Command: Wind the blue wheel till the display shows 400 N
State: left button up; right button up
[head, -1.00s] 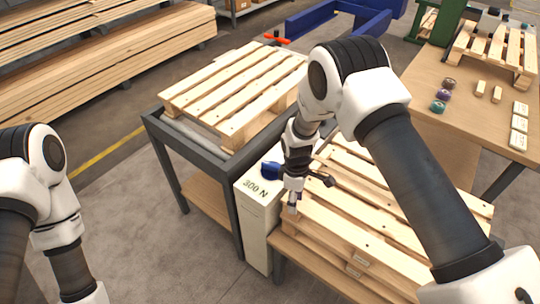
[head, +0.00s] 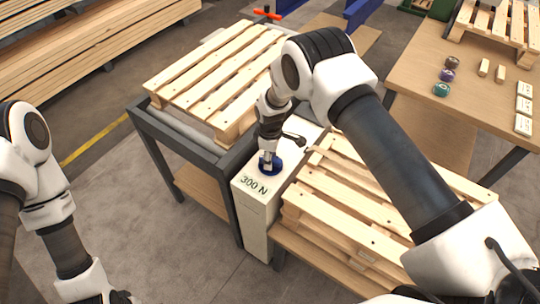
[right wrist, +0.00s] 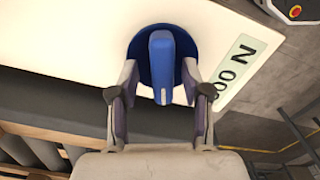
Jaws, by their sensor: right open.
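The blue wheel (head: 277,169) sits on top of a narrow white cabinet (head: 256,222). Its display (head: 254,185) reads 300 N and lies just in front of the wheel. My right gripper (head: 268,158) is over the wheel, pointing down and hiding part of it. In the right wrist view the wheel (right wrist: 146,55) has a raised blue bar across it. The right gripper's open fingers (right wrist: 159,92) stand to either side of the bar, with gaps showing. The display (right wrist: 238,72) shows only partly there. My left arm is at lower left; its gripper is out of view.
A pallet (head: 215,75) lies on the grey-framed table left of the cabinet. Stacked pallets (head: 345,215) stand close on its right. A wooden bench (head: 440,100) with small coloured pieces is at upper right. Floor at lower left is clear.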

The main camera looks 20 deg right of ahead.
jog(key=shift+s+r, duration=0.2)
jog(key=shift+r, duration=0.05)
jog(key=shift+c, duration=0.4)
grip_shut()
jog(key=shift+f+m, duration=0.15)
jog(key=shift+m, duration=0.15)
jog(key=shift+b, duration=0.4)
jog(key=m+b, duration=0.1)
jog(key=m, duration=0.2)
jog(key=shift+s+f, duration=0.1)
jog(key=m+b, duration=0.2)
jog(key=m, duration=0.2)
